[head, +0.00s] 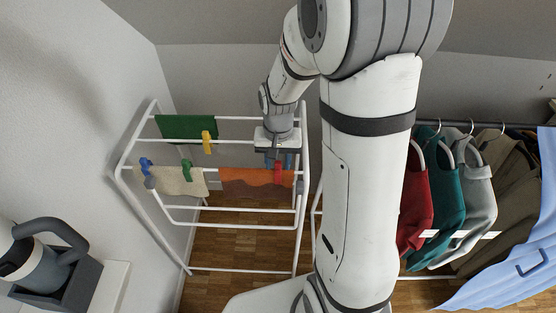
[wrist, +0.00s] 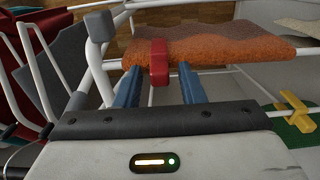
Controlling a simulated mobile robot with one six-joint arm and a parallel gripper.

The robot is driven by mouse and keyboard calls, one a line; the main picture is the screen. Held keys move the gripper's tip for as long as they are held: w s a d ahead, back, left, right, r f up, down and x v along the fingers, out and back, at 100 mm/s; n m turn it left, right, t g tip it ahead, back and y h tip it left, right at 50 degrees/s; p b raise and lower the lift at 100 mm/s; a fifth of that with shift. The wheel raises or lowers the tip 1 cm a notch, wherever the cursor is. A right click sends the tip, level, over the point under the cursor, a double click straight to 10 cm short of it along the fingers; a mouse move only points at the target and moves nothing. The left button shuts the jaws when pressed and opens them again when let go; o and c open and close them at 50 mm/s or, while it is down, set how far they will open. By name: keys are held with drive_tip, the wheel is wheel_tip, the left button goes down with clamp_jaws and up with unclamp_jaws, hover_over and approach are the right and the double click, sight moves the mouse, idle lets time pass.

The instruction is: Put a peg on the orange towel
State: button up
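The orange towel (head: 245,178) hangs over a rod of the white drying rack (head: 229,227); it fills the upper part of the wrist view (wrist: 228,52). A red peg (head: 278,174) sits on the towel near its right end; it also shows in the wrist view (wrist: 159,63). My gripper (head: 280,158) is above this end of the towel. In the wrist view its two blue fingers (wrist: 160,68) are apart, one on each side of the red peg, with a visible gap on both sides. The gripper is open and appears to hold nothing.
A green towel (head: 178,127) with a yellow peg (head: 207,142) hangs behind. A beige towel (head: 178,184) with a blue peg (head: 146,165) and a green peg (head: 187,169) hangs to the left. Clothes (head: 446,195) hang at right. A wall stands left.

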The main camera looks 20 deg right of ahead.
drive_tip(key=shift+o, duration=0.4)
drive_tip(key=shift+r, duration=0.55)
wheel_tip(320, 180, up, 7)
drive_tip(key=shift+f, duration=0.1)
drive_tip(key=s+r+n+t, duration=0.1)
drive_tip(key=s+r+n, duration=0.1)
drive_tip(key=s, duration=0.5)
drive_tip(key=s+r+n+t, duration=0.1)
drive_tip(key=s+r, duration=0.3)
drive_tip(key=s, duration=0.3)
drive_tip(key=shift+s+a+r+n+t, duration=0.2)
drive_tip(key=shift+a+r+n+t, duration=0.1)
drive_tip(key=shift+n+t, duration=0.1)
